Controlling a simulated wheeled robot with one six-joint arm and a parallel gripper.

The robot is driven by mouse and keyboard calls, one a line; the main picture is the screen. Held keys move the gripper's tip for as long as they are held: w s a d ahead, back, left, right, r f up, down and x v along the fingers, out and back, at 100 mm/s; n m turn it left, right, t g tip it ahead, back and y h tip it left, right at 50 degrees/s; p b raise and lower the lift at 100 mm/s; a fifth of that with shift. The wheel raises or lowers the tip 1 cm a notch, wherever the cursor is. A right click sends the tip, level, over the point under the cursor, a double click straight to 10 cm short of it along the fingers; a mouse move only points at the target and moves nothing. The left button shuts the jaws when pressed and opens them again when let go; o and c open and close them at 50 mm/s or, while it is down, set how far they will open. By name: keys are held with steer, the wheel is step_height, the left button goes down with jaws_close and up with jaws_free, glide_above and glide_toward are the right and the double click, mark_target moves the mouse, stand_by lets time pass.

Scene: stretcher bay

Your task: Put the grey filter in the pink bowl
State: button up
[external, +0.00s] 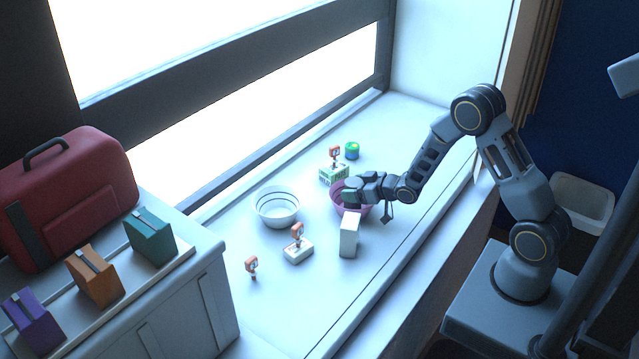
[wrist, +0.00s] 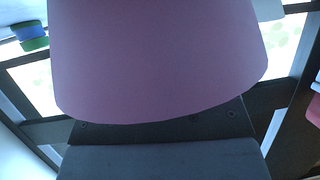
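The pink bowl (external: 337,199) stands on the sill, partly hidden behind my gripper (external: 352,193), which reaches in over it from the right. In the wrist view, a large smooth pink surface (wrist: 155,60), apparently the bowl seen very close, fills the upper middle above the dark body of my gripper. The fingertips cannot be made out in either view, so whether they are apart or closed on something is hidden. I cannot pick out a grey filter with certainty; the bowl's inside is mostly covered.
A white bowl (external: 277,209) stands left of the pink one. A pale upright box (external: 349,238) stands close in front. Orange-topped pieces (external: 297,236) and a green-white box (external: 334,176) are nearby. A green-blue tin (external: 352,150) stands behind. The sill's near right is clear.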

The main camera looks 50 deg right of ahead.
steer(key=shift+o, duration=0.5)
steer(key=shift+r, duration=0.1)
steer(key=shift+r+p, duration=0.25)
steer(key=shift+p, duration=0.2)
steer(key=s+r+g+h+b, duration=0.2)
steer(key=s+r+g+h, duration=0.15)
steer(key=s+r, duration=1)
steer(key=s+a+r+g+y, duration=0.1)
steer(key=s+a+r+g, duration=0.1)
steer(key=s, duration=0.5)
steer(key=s+a+r+m+g+y, duration=0.1)
steer(key=s+a+r+g, duration=0.2)
steer(key=s, duration=0.5)
